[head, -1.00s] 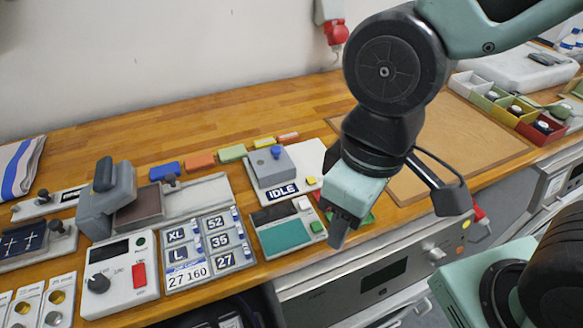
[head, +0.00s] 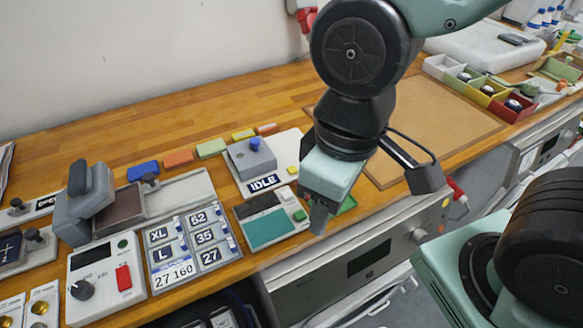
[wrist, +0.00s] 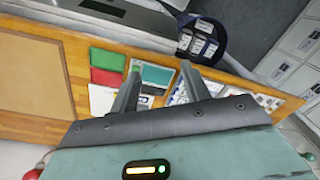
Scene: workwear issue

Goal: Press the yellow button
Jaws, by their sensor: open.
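A small yellow button (head: 293,170) sits on the white panel of a device with a grey box, a blue knob and an IDLE display (head: 265,183). My gripper (head: 318,222) hangs above the bench's front edge, in front of and to the right of this button in the head view. It points down and its jaws are empty. In the wrist view my gripper (wrist: 158,84) shows two fingers spread apart. The white panel shows partly between and beside them; I cannot make out the yellow button there.
A teal-screened reader (head: 268,228) with a green key stands close to my fingers. A keypad with size labels (head: 188,245) and a white box with a red switch (head: 105,278) are at left. Coloured blocks (head: 210,148) lie behind. A brown board (head: 440,130) is at right.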

